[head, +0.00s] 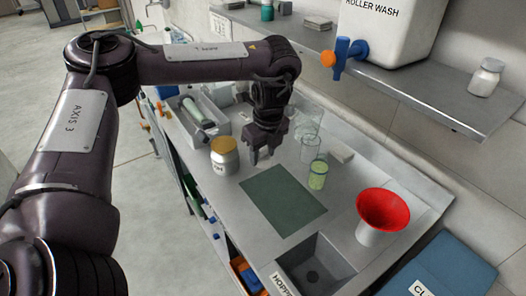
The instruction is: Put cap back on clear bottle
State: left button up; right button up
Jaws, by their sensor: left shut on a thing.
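My left gripper (262,158) points down over the steel worktop, between a jar with an orange lid and several clear vessels. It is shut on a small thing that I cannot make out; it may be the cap. A clear vessel (310,148) stands to the right of the gripper. In front of it is a clear vessel with pale green liquid (317,177). More clear glass shows behind them, partly overlapping. I cannot tell which of these is the clear bottle. My right gripper is not in view.
The orange-lidded jar (224,157) stands close left of the gripper. A red funnel (383,210) stands at right. A shelf (440,105) with a white tank (395,35) overhangs the back.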

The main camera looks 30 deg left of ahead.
pick_arm(q)
jog(key=s+d+n+g+h, duration=0.1)
jog(key=s+d+n, duration=0.2)
jog(key=d+n, duration=0.3)
jog(key=s+d+f+n+g+b, duration=0.1)
jog(key=s+d+n, duration=0.2)
jog(key=d+n, duration=0.4)
jog(key=shift+s+d+f+n+h, duration=0.2)
jog(key=shift+n+h, duration=0.2)
jog(key=shift+n, duration=3.8)
